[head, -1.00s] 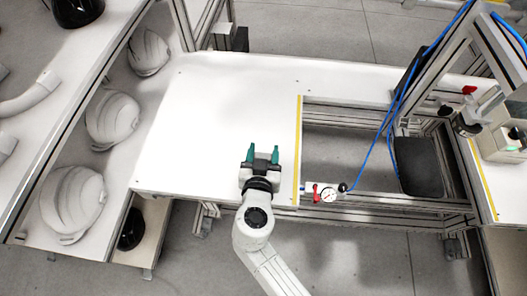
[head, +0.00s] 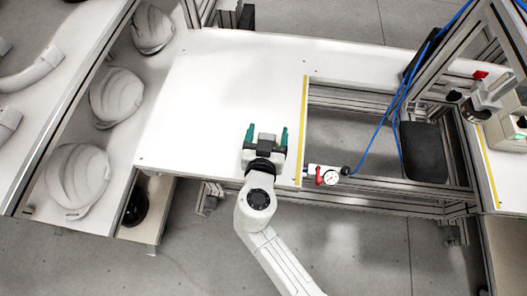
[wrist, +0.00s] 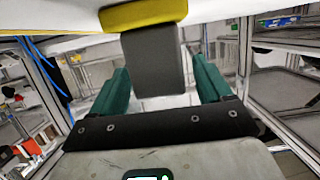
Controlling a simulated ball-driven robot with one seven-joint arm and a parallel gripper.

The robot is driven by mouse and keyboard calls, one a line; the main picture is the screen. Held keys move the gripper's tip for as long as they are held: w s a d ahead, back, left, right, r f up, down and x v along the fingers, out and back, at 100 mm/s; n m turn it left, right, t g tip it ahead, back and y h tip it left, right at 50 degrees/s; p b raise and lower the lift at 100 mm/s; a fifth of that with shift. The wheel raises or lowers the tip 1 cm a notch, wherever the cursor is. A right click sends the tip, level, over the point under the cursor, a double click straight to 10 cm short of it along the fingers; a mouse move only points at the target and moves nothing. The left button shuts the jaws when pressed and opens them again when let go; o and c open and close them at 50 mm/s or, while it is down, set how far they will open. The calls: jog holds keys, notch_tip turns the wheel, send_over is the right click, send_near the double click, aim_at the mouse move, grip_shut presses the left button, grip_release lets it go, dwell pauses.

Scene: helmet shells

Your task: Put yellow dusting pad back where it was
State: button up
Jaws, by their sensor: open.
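The yellow dusting pad (wrist: 145,14) shows at the top of the wrist view, against a white surface. A grey block (wrist: 153,62) joins its lower edge and stands between my green fingers, with a visible gap on each side. My gripper (head: 268,127) is open over the near right part of the white tabletop (head: 215,85); its spread fingers also show in the wrist view (wrist: 158,66). In the head view I cannot make out the yellow pad.
Pale helmet shells (head: 77,175) stand on a shelf at the left. A framed opening with a pressure gauge (head: 330,177) and a blue hose (head: 378,135) lies right of the yellow strip (head: 301,130). The tabletop's left and middle are clear.

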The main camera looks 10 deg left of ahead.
jog(key=b+v, duration=0.2)
jog(key=v, duration=0.9)
jog(key=shift+s, duration=0.2)
jog(key=shift+m+g+h, duration=0.6)
jog(key=shift+g+h, duration=0.3)
jog(key=d, duration=0.2)
jog(key=d+f, duration=0.1)
jog(key=d, duration=0.1)
jog(key=w+d+f, duration=0.1)
jog(key=d, duration=0.2)
jog(key=shift+f, duration=0.15)
jog(key=s+d+f+m+g+h, duration=0.15)
jog(key=d+f+g, duration=0.35)
jog(key=d, duration=0.7)
jog(key=s+d+f+n+g+y, duration=0.2)
jog(key=s+d+g, duration=0.4)
jog(key=s+d, duration=0.5)
jog(key=s+f+y, duration=0.1)
jog(key=s+f, duration=0.1)
jog(key=s, duration=0.2)
jog(key=shift+d+n+g+y, duration=0.2)
jog(key=shift+n+g+y, duration=0.15)
jog(key=shift+g, duration=0.05)
jog(key=shift+s, duration=0.1)
